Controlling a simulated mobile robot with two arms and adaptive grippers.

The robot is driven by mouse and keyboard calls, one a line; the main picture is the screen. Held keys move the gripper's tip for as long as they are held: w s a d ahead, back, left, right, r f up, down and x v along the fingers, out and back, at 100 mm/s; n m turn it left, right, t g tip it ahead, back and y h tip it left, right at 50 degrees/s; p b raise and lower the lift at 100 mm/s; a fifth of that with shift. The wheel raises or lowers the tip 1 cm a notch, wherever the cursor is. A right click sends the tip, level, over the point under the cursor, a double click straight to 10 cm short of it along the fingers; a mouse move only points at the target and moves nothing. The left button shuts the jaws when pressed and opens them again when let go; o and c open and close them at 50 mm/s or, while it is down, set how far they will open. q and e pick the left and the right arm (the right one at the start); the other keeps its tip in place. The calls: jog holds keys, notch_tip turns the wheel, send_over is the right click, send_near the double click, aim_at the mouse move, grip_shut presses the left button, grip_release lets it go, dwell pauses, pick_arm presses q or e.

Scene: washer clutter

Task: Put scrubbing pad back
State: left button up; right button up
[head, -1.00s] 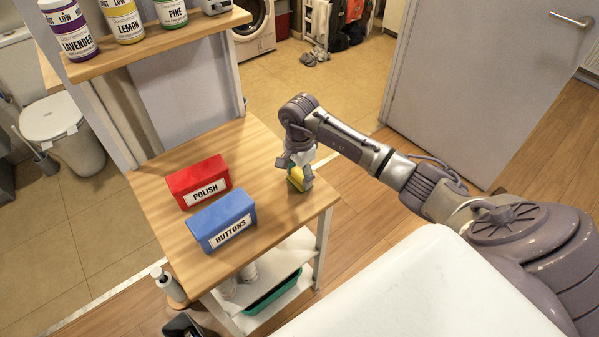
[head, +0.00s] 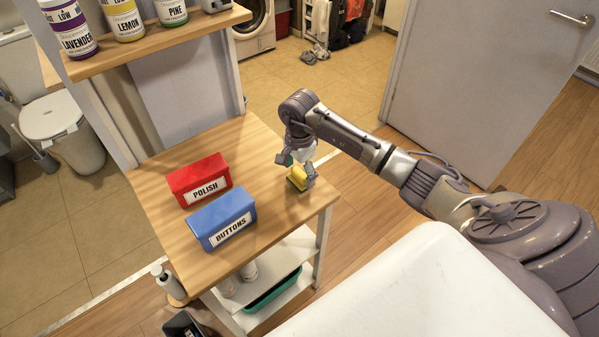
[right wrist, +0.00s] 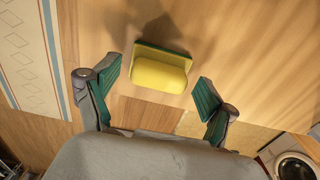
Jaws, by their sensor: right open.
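The scrubbing pad (head: 299,178) is yellow with a green layer and rests on the wooden shelf top (head: 262,152) near its right edge. In the right wrist view the pad (right wrist: 161,70) lies ahead of the fingertips, between their lines, with clear space on both sides. My right gripper (head: 296,171) is open and empty, just above the pad. Its green-padded fingers (right wrist: 158,85) are spread wide in the wrist view. In the head view the gripper partly covers the pad. My left gripper is not in view.
A red POLISH box (head: 199,180) and a blue BUTTONS box (head: 222,218) stand left of the pad. An upper shelf (head: 160,42) holds several bottles. A green tray (head: 272,291) sits on the lower shelf. The wood behind the pad is clear.

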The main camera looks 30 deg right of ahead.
aim_at(299, 172)
notch_tip(299, 172, up, 11)
jog(key=b, duration=0.1)
jog(key=shift+r, duration=0.15)
dwell(0.4)
